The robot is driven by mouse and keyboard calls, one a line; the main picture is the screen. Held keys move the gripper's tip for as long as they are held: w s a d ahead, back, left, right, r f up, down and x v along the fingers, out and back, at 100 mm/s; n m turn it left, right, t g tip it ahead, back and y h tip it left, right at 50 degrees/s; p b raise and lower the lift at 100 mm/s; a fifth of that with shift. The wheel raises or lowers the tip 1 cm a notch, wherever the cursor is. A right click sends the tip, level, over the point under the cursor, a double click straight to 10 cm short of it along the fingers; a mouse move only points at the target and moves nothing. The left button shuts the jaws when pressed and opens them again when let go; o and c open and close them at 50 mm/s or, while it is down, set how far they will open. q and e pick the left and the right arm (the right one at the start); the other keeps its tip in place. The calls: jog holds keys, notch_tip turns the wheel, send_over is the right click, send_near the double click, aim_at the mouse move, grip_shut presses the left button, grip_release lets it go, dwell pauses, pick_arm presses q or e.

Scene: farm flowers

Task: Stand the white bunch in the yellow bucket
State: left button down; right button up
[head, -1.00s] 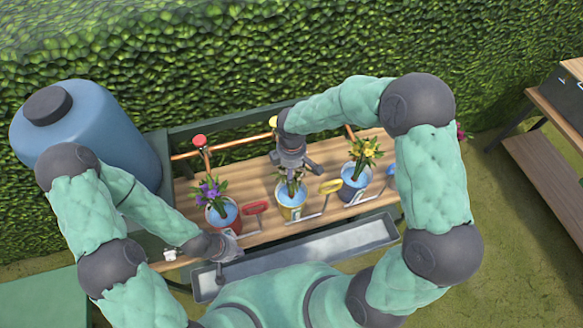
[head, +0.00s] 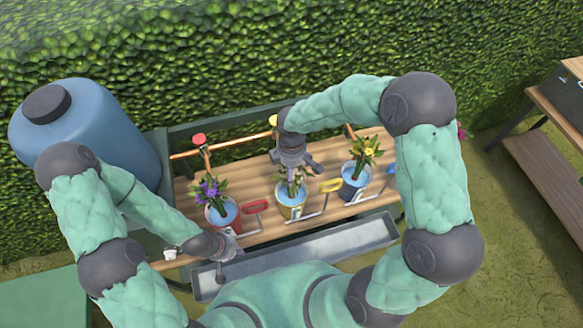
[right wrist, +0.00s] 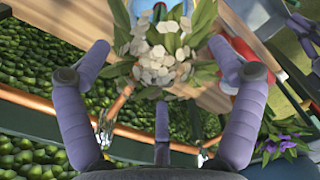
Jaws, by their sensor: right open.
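The white bunch (right wrist: 165,50) has pale petals and green leaves. In the head view the bunch (head: 291,186) stands in the yellow bucket (head: 291,208), which holds blue water and sits mid-bench. My right gripper (head: 293,162) is above the bunch. In the right wrist view its fingers (right wrist: 165,65) are spread wide on either side of the flowers, and no finger visibly grips them. My left gripper (head: 228,244) is low at the front edge of the bench, near the red bucket (head: 222,215); its jaws are too small to read.
The red bucket holds purple flowers (head: 208,188). A blue bucket (head: 355,185) with yellow flowers (head: 366,150) stands to the right. A grey trough (head: 300,256) runs along the front, and a hedge stands behind.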

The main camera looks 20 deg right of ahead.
notch_tip(320, 180, up, 12)
jog(key=shift+f, duration=0.15)
dwell(1.2)
